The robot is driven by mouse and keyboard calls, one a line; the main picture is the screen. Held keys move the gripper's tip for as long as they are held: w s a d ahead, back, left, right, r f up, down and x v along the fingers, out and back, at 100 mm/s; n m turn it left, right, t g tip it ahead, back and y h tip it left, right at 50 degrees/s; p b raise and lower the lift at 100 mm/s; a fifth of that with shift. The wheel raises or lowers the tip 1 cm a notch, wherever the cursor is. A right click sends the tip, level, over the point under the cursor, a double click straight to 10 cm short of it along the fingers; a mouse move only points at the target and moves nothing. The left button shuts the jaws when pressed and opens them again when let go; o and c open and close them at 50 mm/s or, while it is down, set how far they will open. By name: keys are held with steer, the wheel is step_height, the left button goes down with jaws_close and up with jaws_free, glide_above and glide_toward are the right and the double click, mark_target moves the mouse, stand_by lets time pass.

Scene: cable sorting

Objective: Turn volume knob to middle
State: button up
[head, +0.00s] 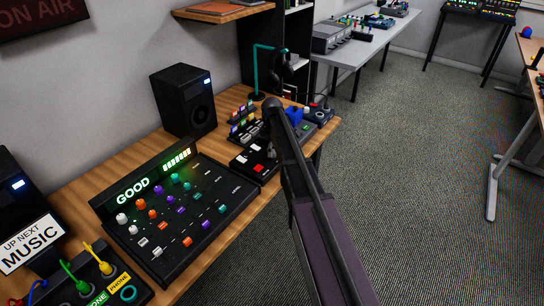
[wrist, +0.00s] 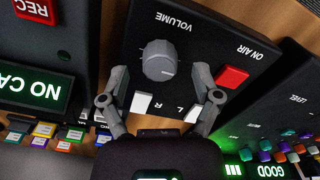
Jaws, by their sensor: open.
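The grey round volume knob (wrist: 160,60) stands on a black control box (wrist: 205,40) in the wrist view, where the lettering appears upside down under the word VOLUME. My gripper (wrist: 160,74) is open, with one grey fingertip to the left of the knob and one to the right. A gap shows between each fingertip and the knob; I cannot tell the height of the tips above the box. The knob's pointer direction is too small to read surely. In the head view my arm hides the gripper, and I cannot make out the knob.
The box also carries a red ON AIR button (wrist: 232,76) and white L and R buttons (wrist: 141,103). A mixer with a GOOD display (head: 135,190) and a speaker (head: 185,100) stand on the wooden desk (head: 75,190). A box with a NO CA… display (wrist: 35,85) is close at left in the wrist view.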

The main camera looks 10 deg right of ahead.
steer(key=shift+f+b, duration=0.5)
steer(key=shift+f, duration=0.25)
jaws_close()
